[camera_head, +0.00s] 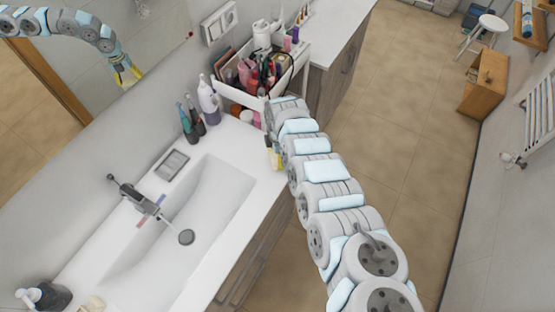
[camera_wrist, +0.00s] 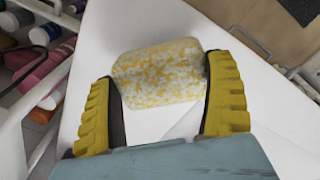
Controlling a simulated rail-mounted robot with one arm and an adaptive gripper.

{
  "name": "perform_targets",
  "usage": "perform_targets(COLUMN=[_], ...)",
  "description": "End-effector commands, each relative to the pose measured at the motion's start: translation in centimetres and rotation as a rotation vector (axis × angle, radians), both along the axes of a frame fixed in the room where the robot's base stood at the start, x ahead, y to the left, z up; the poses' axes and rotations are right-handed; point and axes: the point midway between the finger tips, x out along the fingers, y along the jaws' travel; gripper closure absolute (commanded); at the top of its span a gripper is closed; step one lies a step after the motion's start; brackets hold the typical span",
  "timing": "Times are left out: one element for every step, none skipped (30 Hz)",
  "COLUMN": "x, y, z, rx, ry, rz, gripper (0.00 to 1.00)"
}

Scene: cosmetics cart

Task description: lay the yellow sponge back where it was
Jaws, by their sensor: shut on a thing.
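The yellow sponge (camera_wrist: 158,68) shows in the wrist view as a rounded block mottled yellow and white. My gripper (camera_wrist: 164,82) has its two ribbed yellow fingers on either side of it and is shut on it. Below the sponge is the white countertop (camera_wrist: 180,120); I cannot tell how far below. In the head view my gripper (camera_head: 273,153) is at the right end of the white sink counter (camera_head: 235,160), in front of the cart, partly hidden by my arm. The sponge cannot be made out clearly there.
A white cosmetics cart (camera_head: 238,95) full of bottles and tools stands behind my gripper. A purple-white bottle (camera_head: 208,100) and toothbrushes (camera_head: 188,122) stand near the wall. The sink basin (camera_head: 205,205) with its faucet (camera_head: 138,197) lies to the left. Beige floor is open at the right.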

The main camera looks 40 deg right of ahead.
Motion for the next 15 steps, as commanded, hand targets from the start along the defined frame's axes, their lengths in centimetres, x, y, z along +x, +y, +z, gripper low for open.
perform_targets(x=[0.1, 0.2, 0.3, 0.4, 0.4, 0.4, 0.3, 0.3, 0.2, 0.2, 0.2, 0.1, 0.1, 0.1, 0.1], y=[0.0, 0.0, 0.0, 0.0, -0.1, -0.1, -0.2, -0.2, -0.3, -0.3, -0.3, -0.4, -0.4, -0.4, -0.4], z=[-0.4, -0.5, -0.8, -1.0, -1.2, -1.8, -2.2, -2.5, -3.0, -3.2, -3.4, -3.6, -3.7, -3.7, -3.6], rx=[0.0, -0.001, -0.001, -0.001, 0.0, 0.0, 0.0, 0.0, 0.001, 0.001, 0.001, 0.001, 0.001, 0.0, 0.0], ry=[-0.001, -0.002, -0.002, -0.003, -0.002, -0.002, -0.002, -0.002, -0.001, -0.001, -0.001, -0.001, -0.001, 0.0, 0.0], rz=[0.0, 0.0, -0.001, -0.001, -0.002, -0.003, -0.004, -0.004, -0.005, -0.005, -0.006, -0.006, -0.007, -0.007, -0.007], gripper=[0.48, 0.48, 0.48, 0.48, 0.48, 0.48, 0.48, 0.48, 0.48, 0.48, 0.48, 0.48, 0.48, 0.48, 0.48])
